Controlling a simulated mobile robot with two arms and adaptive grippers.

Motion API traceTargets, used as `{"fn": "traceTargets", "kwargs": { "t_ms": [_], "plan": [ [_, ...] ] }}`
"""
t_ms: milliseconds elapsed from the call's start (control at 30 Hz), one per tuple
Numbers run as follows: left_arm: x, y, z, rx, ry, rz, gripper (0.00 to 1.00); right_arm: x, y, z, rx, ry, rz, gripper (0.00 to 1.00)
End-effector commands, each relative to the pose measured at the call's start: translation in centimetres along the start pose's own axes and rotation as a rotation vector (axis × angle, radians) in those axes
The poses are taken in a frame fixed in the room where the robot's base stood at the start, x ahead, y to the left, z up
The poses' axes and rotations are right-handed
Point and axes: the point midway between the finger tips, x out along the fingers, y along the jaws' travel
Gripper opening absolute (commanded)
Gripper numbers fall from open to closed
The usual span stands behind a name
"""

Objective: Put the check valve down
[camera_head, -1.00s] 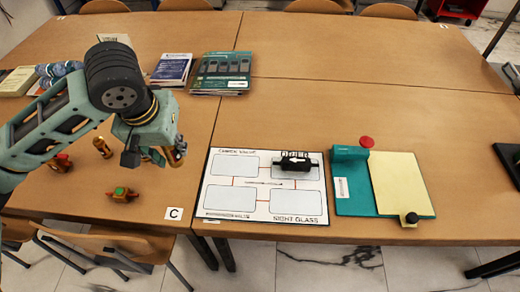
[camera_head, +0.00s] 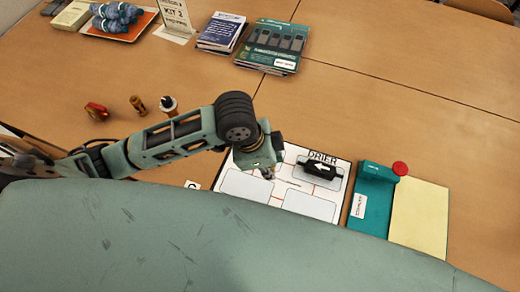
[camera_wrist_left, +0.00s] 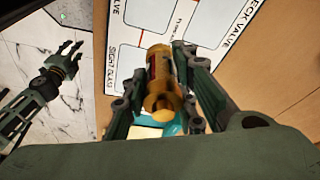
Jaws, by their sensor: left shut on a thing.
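My left gripper (camera_head: 266,172) is over the left part of the white labelled board (camera_head: 262,208). In the left wrist view its fingers (camera_wrist_left: 172,88) are shut on a brass cylindrical part, which I take to be the check valve (camera_wrist_left: 160,75). The part lies lengthwise between the fingers, with the board (camera_wrist_left: 155,20) behind it; I cannot tell whether they touch. A black drier (camera_head: 322,170) with a white arrow lies in the board's upper right cell. The visible parts of the other cells look empty. My right gripper (camera_wrist_left: 72,54) is open and empty over the floor.
A teal fixture (camera_head: 372,200) with a red button and a cream pad (camera_head: 418,215) stands right of the board. A red part (camera_head: 97,110), a brass part (camera_head: 137,105) and a dark-topped part (camera_head: 168,104) stand left. Booklets (camera_head: 272,45) lie behind. My own body hides the front.

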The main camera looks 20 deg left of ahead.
Motion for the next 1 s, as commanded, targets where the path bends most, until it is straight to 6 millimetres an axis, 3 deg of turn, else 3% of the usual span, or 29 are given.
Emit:
{"fn": "traceTargets", "kwargs": {
  "t_ms": [133,400,533,767,1000],
  "plan": [
    [1.1,-2.0,0.7,0.006,-0.005,-0.001,0.0,-0.5,0.4,0.0,-0.002,0.001,0.004,0.4],
    [4.3,-7.9,2.2,0.005,-0.003,0.0,0.0,-1.5,1.3,-3.4,-0.004,0.052,0.015,0.4],
    [5.5,-10.0,2.7,0.006,-0.003,0.0,0.0,-1.7,1.3,-3.4,-0.004,0.051,0.015,0.4],
    [6.5,-11.3,3.2,0.009,-0.001,0.001,0.0,-1.9,1.1,-2.2,-0.003,0.031,0.013,0.4],
    [9.5,-11.3,4.0,0.006,-0.002,0.002,0.0,-2.8,1.0,-1.6,-0.003,0.022,0.012,0.4]
  ]
}}
